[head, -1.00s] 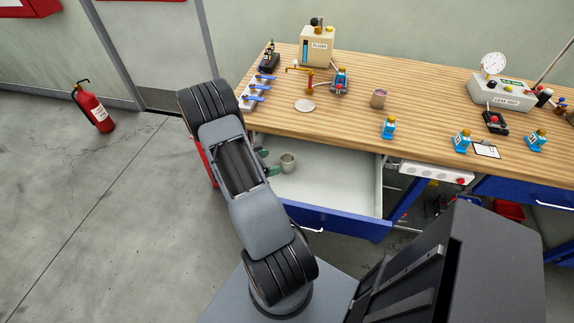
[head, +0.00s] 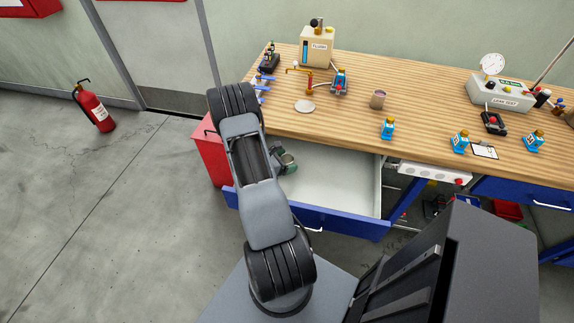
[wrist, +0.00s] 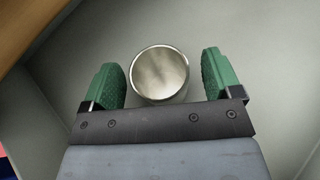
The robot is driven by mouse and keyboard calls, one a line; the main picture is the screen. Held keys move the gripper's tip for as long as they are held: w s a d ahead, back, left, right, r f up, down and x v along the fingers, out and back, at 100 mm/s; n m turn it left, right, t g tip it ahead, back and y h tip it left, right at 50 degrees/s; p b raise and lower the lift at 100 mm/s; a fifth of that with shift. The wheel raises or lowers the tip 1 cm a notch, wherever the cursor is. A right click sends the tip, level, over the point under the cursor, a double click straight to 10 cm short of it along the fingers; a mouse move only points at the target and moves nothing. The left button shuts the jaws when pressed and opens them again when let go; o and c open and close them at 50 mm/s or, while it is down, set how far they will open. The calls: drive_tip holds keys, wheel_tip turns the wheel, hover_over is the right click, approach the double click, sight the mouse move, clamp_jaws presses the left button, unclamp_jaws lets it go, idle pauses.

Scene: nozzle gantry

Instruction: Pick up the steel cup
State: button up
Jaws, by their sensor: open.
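The steel cup (wrist: 160,76) stands upright in the open drawer (head: 338,182), its round mouth facing my wrist camera. My gripper (wrist: 160,68) is open, with one green finger on each side of the cup and a small gap on both sides. Nothing is held. In the head view my gripper (head: 284,160) is low inside the left part of the drawer, and it largely hides the cup there.
The wooden bench top (head: 340,119) overhangs the drawer's back. A pinkish mug (head: 378,99), a white disc (head: 305,106) and several blue bottles stand on it. A red cabinet (head: 209,152) is left of the drawer. The drawer's right part is empty.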

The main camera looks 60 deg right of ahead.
sight(286, 155)
drive_tip(key=c, duration=1)
drive_tip(key=shift+r, duration=0.15)
drive_tip(key=shift+r, duration=0.25)
wheel_tip(286, 155, up, 2)
drive_tip(key=shift+r+b, duration=0.1)
drive_tip(key=shift+b, duration=0.2)
drive_tip(key=s+a+r+p, duration=0.3)
drive_tip(key=s+a+r, duration=0.2)
drive_tip(key=s+r, duration=0.5)
drive_tip(key=shift+s+a, duration=0.3)
drive_tip(key=shift+s, duration=0.35)
drive_tip(key=p, duration=0.1)
drive_tip(key=s+p, duration=0.1)
drive_tip(key=p, duration=0.1)
drive_tip(key=shift+a+r, duration=0.1)
drive_tip(key=shift+a, duration=0.15)
